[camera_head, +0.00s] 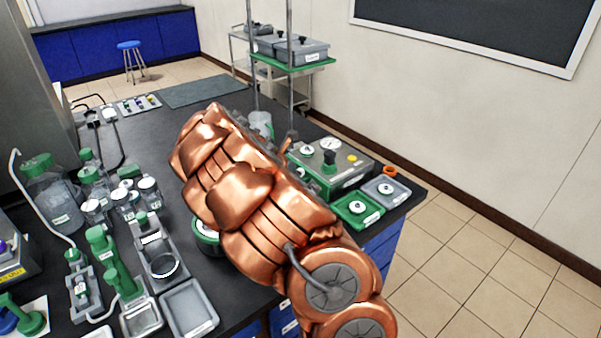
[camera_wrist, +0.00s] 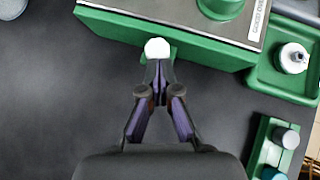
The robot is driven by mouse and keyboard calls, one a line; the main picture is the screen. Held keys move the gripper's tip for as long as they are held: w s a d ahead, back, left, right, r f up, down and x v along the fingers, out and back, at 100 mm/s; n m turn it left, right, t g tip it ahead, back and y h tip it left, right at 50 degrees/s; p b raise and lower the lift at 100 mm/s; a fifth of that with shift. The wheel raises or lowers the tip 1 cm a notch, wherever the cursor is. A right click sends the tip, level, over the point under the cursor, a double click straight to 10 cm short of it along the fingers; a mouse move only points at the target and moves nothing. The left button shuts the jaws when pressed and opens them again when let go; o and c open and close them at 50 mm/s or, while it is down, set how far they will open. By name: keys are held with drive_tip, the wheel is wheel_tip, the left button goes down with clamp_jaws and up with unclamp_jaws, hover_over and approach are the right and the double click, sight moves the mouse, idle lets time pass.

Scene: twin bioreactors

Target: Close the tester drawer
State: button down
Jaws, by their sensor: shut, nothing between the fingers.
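The tester (camera_head: 330,165) is a green box with a grey top, dials and a green knob, at the right end of the dark bench. In the wrist view its green front (camera_wrist: 205,45) spans the top. A white round knob (camera_wrist: 157,48) shows at that front, with a small green part (camera_wrist: 174,52) just behind it, likely the drawer; how far it sticks out is hard to tell. My gripper (camera_wrist: 158,66) is shut and empty, its fingertips right at the near side of the white knob. Contact cannot be made out. In the head view my copper arm hides the gripper and the drawer.
A green tray (camera_wrist: 262,82) with a white-capped item is close right of the tester front. Bottles (camera_head: 52,205) and grey trays (camera_head: 190,308) crowd the bench's left. Dark bench left of my gripper is clear.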

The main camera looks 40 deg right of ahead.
drive_tip(key=shift+s+d, duration=0.1)
drive_tip(key=shift+d, duration=0.05)
drive_tip(key=shift+a+r+p, duration=0.2)
drive_tip(key=shift+r+p, duration=0.15)
drive_tip(key=shift+r, duration=0.05)
drive_tip(key=p+v, duration=0.4)
drive_tip(key=v, duration=0.5)
drive_tip(key=shift+a, duration=0.25)
drive_tip(key=s+a+r+m+g+y, duration=0.2)
drive_tip(key=s+a+m+y, duration=0.2)
drive_tip(key=s+a+m, duration=0.6)
drive_tip(key=s+a+r+m+g+y, duration=0.1)
drive_tip(key=s+a+r+m+y, duration=0.2)
drive_tip(key=s+a+m, duration=0.7)
drive_tip(key=s+a+y, duration=0.1)
drive_tip(key=s+a, duration=0.3)
drive_tip(key=s, duration=0.3)
drive_tip(key=s+a, duration=0.5)
drive_tip(key=s, duration=0.2)
drive_tip(key=shift+s+r+m+g+y, duration=0.2)
drive_tip(key=shift+r+m+g+y, duration=0.1)
drive_tip(key=shift+g+y, duration=0.1)
